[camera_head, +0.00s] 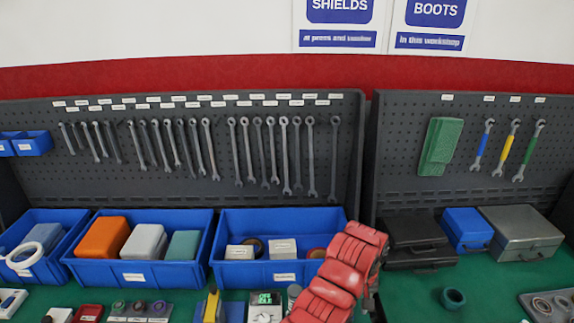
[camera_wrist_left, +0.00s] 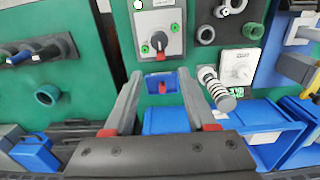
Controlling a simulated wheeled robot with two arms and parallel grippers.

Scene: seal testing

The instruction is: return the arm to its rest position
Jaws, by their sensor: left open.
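My left arm (camera_head: 335,275), with red padded covers, reaches up from the bottom edge of the head view, right of the middle. Its upper end is in front of the blue bins and the green bench. Its fingers cannot be made out in the head view. In the left wrist view my left gripper (camera_wrist_left: 160,75) is open, its two grey fingers apart with red parts at their bases. Nothing is held between them. Beyond the gap is a small blue holder (camera_wrist_left: 161,86) with a red piece. My right gripper is in neither view.
Blue bins (camera_head: 138,273) with blocks line the back of the green bench. Dark, blue and grey cases (camera_head: 520,233) stand at the right. A green ring (camera_head: 453,298) lies in front of them. A grey switch panel (camera_wrist_left: 160,32) shows in the left wrist view.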

